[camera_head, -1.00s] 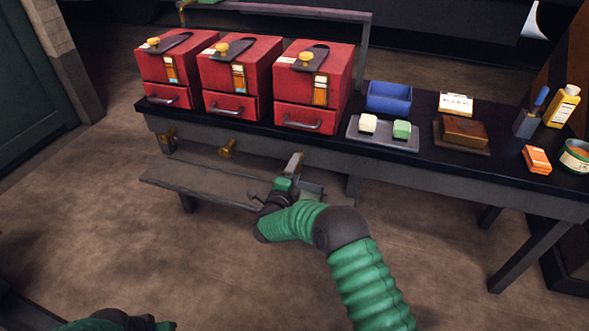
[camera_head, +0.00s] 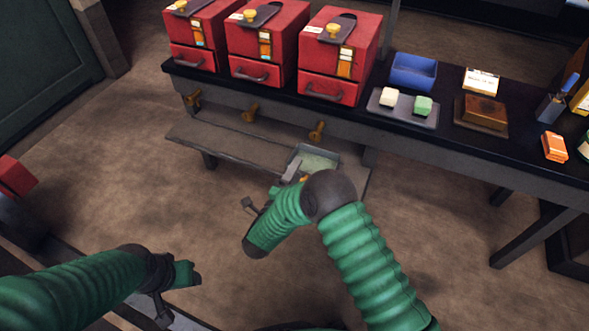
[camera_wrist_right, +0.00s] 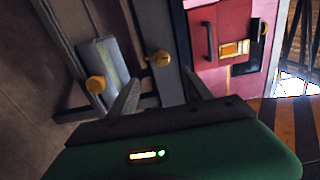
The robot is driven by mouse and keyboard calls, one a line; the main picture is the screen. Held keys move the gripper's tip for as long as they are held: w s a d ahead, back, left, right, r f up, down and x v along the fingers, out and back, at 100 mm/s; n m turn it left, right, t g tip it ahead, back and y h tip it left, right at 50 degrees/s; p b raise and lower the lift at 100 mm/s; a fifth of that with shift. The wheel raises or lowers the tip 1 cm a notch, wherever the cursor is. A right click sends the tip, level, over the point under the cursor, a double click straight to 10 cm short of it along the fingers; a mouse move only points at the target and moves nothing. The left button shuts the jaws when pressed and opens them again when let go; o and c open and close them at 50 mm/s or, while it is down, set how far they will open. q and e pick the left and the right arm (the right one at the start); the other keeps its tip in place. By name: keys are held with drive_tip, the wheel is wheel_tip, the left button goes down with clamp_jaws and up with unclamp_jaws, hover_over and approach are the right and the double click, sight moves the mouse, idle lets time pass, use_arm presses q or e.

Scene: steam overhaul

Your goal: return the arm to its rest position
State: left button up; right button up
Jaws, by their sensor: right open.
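My right arm reaches in from the lower right in the head view. Its gripper (camera_head: 290,172) is partly hidden by its own forearm and is beside a small grey tray (camera_head: 325,151) on the low shelf. In the right wrist view the two fingers (camera_wrist_right: 160,92) stand apart with nothing between them. That view also shows the tray (camera_wrist_right: 118,62) and brass knobs (camera_wrist_right: 159,59) ahead of the fingers. My left gripper (camera_head: 185,275) is at the lower left of the head view, over the floor, away from the bench; its jaws are not clear.
Three red boxes with drawers (camera_head: 333,88) stand on the black bench. A blue bin (camera_head: 414,70), a tray with two blocks (camera_head: 425,119) and a brown block (camera_head: 485,112) are to their right. The low shelf (camera_head: 235,145) juts out below. A red object (camera_head: 15,177) is at far left.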

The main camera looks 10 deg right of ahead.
drive_tip(key=shift+s+a+f, duration=0.1)
drive_tip(key=shift+s+a, duration=0.05)
drive_tip(key=shift+s, duration=0.1)
